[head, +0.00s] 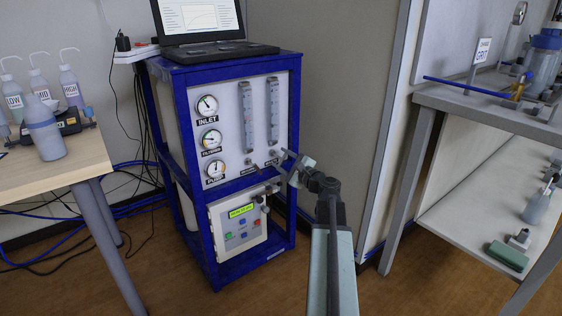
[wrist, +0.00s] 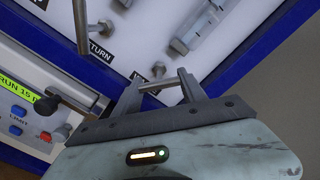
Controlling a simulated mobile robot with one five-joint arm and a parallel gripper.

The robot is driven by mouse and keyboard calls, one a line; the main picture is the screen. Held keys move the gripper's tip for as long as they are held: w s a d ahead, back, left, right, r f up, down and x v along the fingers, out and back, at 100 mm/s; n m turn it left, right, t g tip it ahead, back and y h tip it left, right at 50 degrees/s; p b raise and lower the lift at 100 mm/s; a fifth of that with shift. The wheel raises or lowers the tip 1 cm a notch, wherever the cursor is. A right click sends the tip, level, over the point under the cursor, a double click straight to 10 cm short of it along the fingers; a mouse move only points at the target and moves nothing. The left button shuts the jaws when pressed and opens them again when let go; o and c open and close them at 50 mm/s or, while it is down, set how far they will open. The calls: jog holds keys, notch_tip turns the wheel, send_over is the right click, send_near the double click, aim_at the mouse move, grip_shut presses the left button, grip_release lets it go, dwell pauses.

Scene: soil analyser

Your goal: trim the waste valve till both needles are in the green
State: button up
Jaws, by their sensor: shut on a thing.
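My gripper (head: 289,161) is at the lower right of the analyser's front panel. In the wrist view its jaws (wrist: 160,88) are shut on a small grey valve handle, the waste valve (wrist: 158,84), beside a partly hidden label starting with W. Three round dials stand in a column on the panel: the inlet gauge (head: 206,106), a middle gauge (head: 211,140) and the lower gauge (head: 215,169). The inlet needle leans up and left; the lower needle points roughly up. Their green zones are too small to judge against the needles.
Two flow tubes (head: 248,115) stand right of the dials. Another valve stem (wrist: 105,26) marked RETURN is near my gripper. A control box (head: 240,225) with a lit display sits below. A bottle bench (head: 50,172) stands left, and a grey workbench (head: 500,103) right.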

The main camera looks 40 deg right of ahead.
jog(key=o, duration=1.4)
jog(key=shift+c, duration=0.2)
jog(key=shift+s, duration=0.3)
jog(key=s, duration=0.7)
jog(key=shift+a, duration=0.25)
jog(key=shift+s, duration=0.1)
